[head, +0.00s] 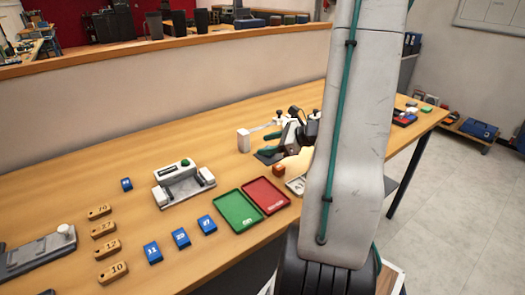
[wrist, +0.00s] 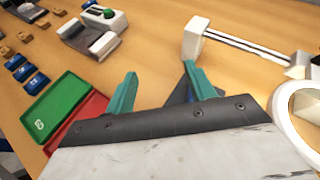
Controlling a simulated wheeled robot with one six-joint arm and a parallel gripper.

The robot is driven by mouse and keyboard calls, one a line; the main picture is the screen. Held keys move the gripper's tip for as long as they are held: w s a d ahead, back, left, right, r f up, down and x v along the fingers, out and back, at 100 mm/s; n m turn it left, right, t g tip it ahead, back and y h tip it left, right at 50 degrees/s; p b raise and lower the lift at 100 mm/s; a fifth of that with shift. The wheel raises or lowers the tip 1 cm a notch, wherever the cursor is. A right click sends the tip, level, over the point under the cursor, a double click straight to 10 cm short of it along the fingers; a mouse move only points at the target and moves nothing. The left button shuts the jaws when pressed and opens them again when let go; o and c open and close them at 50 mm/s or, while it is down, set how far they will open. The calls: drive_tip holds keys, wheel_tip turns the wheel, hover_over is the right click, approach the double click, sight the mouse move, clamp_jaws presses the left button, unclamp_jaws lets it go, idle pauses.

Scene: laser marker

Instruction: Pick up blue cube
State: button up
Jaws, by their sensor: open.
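Several blue blocks lie on the wooden table in the head view. Three with white markings, a left one (head: 152,252), a middle one (head: 180,237) and a right one (head: 207,224), form a row left of the green tray. Another blue block (head: 127,184) lies farther back, by itself. Blue blocks (wrist: 38,82) also show at the left edge of the wrist view. My gripper (head: 268,144) is above the table, behind the trays and well right of the blocks. Its teal fingers (wrist: 160,72) are apart, with no blue block between them. My arm hides part of the table.
A green tray (head: 237,211) and a red tray (head: 266,196) lie between the blocks and my gripper. A white device with a green button (head: 184,181) stands behind them. Several wooden number tags (head: 106,249) lie left. A white rail fixture (wrist: 240,42) is beyond my fingers.

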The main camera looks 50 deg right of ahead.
drive_tip(key=d+f+m+h, duration=0.1)
drive_tip(key=d, duration=0.1)
drive_tip(key=s+d+f+m, duration=0.1)
drive_tip(key=d, duration=0.1)
drive_tip(key=s+d+f+m+t+h, duration=0.1)
drive_tip(key=d+m, duration=0.1)
drive_tip(key=shift+s+f+h, duration=0.2)
drive_tip(key=shift+f+h, duration=0.1)
drive_tip(key=shift+w+f, duration=0.2)
drive_tip(key=shift+w, duration=0.1)
drive_tip(key=x, duration=0.6)
drive_tip(key=shift+w+a+r, duration=0.2)
drive_tip(key=shift+w+a, duration=0.1)
drive_tip(key=shift+w, duration=0.05)
drive_tip(key=c, duration=1.1)
